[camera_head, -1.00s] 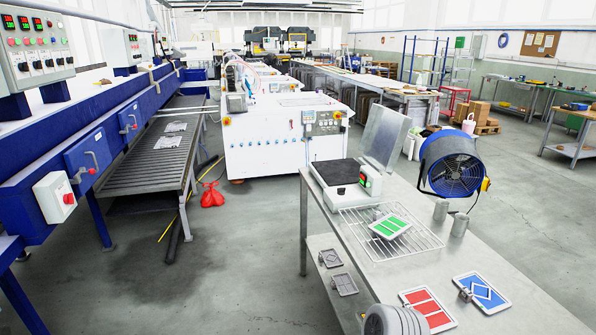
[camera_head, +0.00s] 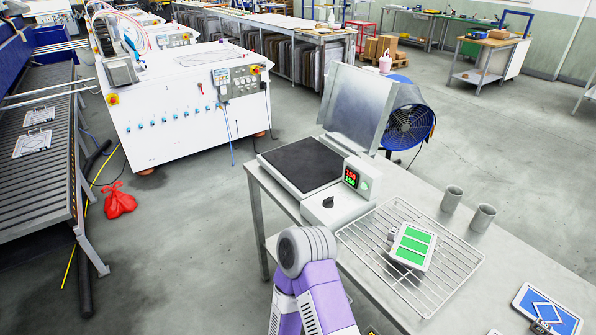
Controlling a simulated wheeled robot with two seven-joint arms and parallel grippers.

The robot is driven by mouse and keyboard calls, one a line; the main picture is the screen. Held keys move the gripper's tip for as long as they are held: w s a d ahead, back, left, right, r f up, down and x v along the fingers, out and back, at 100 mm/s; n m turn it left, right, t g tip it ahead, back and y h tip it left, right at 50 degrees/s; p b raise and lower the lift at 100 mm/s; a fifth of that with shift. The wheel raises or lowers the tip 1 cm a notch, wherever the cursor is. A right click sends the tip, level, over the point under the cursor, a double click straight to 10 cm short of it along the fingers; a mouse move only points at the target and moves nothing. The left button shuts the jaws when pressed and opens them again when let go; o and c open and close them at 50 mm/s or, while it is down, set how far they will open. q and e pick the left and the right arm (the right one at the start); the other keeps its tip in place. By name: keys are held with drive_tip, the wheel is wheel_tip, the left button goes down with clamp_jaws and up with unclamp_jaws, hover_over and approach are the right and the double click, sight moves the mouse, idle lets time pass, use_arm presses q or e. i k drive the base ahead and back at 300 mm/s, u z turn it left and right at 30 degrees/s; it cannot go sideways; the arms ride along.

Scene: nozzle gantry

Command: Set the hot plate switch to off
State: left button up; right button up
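One of my arms, purple with a grey joint, rises at the bottom centre just in front of the hot plate. Neither gripper's fingers show.
A wire rack (camera_head: 437,285) holds a green-marked panel (camera_head: 413,247) right of the hot plate. Two grey cups (camera_head: 452,198) stand behind it. An upright metal sheet (camera_head: 358,106) and a blue fan (camera_head: 408,122) are behind the hot plate. A blue panel (camera_head: 546,309) lies at lower right.

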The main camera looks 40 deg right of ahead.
sight(329, 202)
drive_tip(key=i, duration=2.25)
drive_tip(key=z, duration=2.9)
